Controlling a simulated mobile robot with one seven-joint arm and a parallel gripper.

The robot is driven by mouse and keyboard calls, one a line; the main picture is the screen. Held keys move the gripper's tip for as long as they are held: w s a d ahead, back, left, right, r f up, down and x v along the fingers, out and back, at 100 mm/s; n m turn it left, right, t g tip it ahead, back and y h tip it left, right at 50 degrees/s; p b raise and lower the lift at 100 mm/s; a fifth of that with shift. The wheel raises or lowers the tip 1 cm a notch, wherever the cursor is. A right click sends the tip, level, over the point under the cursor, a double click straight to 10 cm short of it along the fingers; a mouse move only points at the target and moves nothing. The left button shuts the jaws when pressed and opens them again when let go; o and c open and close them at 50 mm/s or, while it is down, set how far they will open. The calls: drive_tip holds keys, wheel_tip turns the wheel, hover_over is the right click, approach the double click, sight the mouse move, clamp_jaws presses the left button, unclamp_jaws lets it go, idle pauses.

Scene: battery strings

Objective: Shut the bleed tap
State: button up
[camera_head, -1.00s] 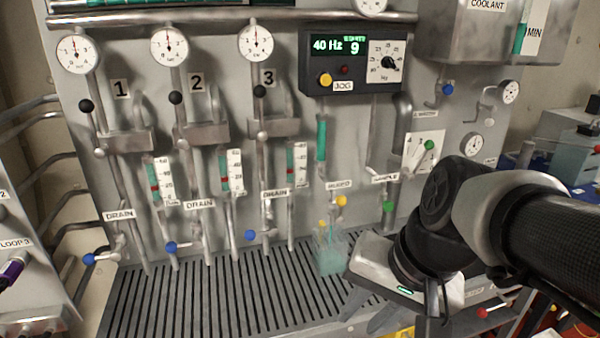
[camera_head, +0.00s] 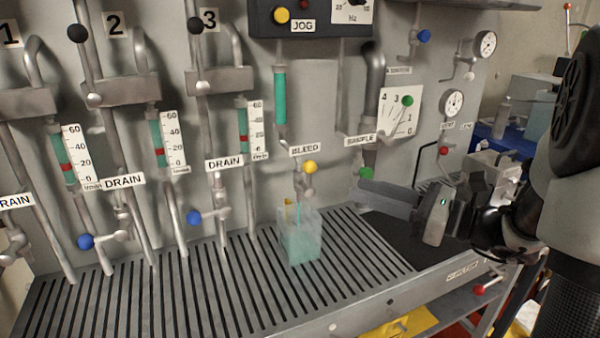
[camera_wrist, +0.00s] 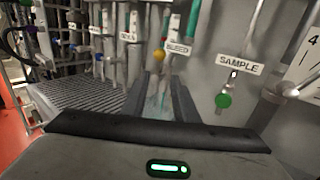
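The bleed tap has a yellow knob (camera_head: 310,167) under the BLEED label (camera_head: 305,149). The knob also shows in the wrist view (camera_wrist: 159,55), above and beyond my fingers. A clear container (camera_head: 301,245) with teal liquid stands on the slatted grate below the tap. A thin teal stream appears to run down into it. My gripper (camera_head: 364,189) is to the right of the tap, its fingers pointing left towards it and apart from it. In the wrist view my gripper (camera_wrist: 163,84) has its two fingers spread, with nothing held between them.
The green SAMPLE knob (camera_head: 366,173) is close above my fingers. Blue DRAIN knobs (camera_head: 194,217) stick out at the left. The slatted grate (camera_head: 215,290) is clear in front. A grey panel with pipes and gauges stands behind.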

sight(294, 170)
drive_tip(key=b+x, duration=0.2)
drive_tip(key=x, duration=1.5)
drive_tip(key=shift+s+a, duration=0.15)
drive_tip(key=c, duration=0.6)
clamp_jaws()
drive_tip(key=shift+r, duration=0.15)
